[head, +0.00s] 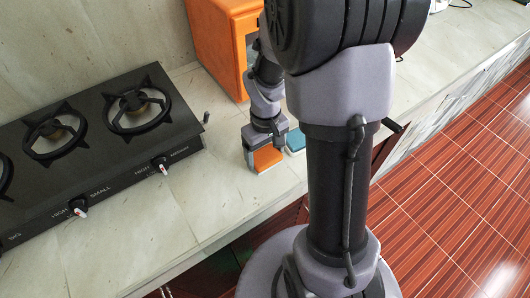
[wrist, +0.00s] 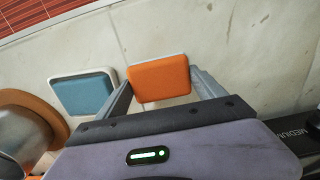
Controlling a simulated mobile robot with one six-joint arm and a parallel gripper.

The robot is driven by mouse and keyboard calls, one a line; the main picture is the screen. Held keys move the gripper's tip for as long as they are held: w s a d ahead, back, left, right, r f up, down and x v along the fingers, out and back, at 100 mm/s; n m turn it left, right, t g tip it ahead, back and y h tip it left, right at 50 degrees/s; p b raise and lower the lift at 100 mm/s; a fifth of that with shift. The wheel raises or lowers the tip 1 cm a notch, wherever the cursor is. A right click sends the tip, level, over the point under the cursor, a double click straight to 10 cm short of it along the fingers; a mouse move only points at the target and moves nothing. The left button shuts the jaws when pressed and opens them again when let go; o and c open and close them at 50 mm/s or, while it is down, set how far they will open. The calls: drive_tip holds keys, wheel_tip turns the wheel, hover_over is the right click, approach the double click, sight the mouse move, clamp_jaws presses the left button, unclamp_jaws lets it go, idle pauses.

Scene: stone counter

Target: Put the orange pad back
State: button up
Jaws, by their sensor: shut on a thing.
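The orange pad (wrist: 160,80) is a flat rounded square with a pale edge along its far side. My gripper (wrist: 162,86) is shut on the orange pad, with one finger at each side of it. In the head view the orange pad (head: 267,158) shows below my gripper (head: 265,138), close to the front edge of the counter. I cannot tell whether its underside touches the counter. A teal pad (wrist: 84,95) with a white rim lies to the left of my gripper in the wrist view. In the head view the teal pad (head: 295,140) is partly hidden by my arm.
A black gas stove (head: 95,145) stands on the left of the stone counter (head: 215,175). An orange box-like unit (head: 213,45) stands behind my gripper. A metallic round thing with a brown rim (wrist: 25,135) is at the wrist view's left. Bare counter lies between stove and pad.

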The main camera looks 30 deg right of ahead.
sight(265, 156)
drive_tip(key=o, duration=1.4)
drive_tip(key=shift+f, duration=0.1)
drive_tip(key=shift+o, duration=0.2)
wheel_tip(265, 156, up, 12)
drive_tip(key=p, duration=0.6)
drive_tip(key=s+a+r+m+t+y, duration=0.2)
drive_tip(key=s+a+r+m+t, duration=0.2)
drive_tip(key=s+a+r, duration=0.7)
drive_tip(key=a+r+t, duration=0.1)
drive_tip(key=a+r, duration=0.2)
drive_tip(key=shift+s+a+r+m+t, duration=0.15)
drive_tip(key=shift+a+m+t, duration=0.15)
drive_tip(key=shift+m+t, duration=0.1)
drive_tip(key=shift+f+b, duration=0.65)
drive_tip(key=shift+b, duration=0.15)
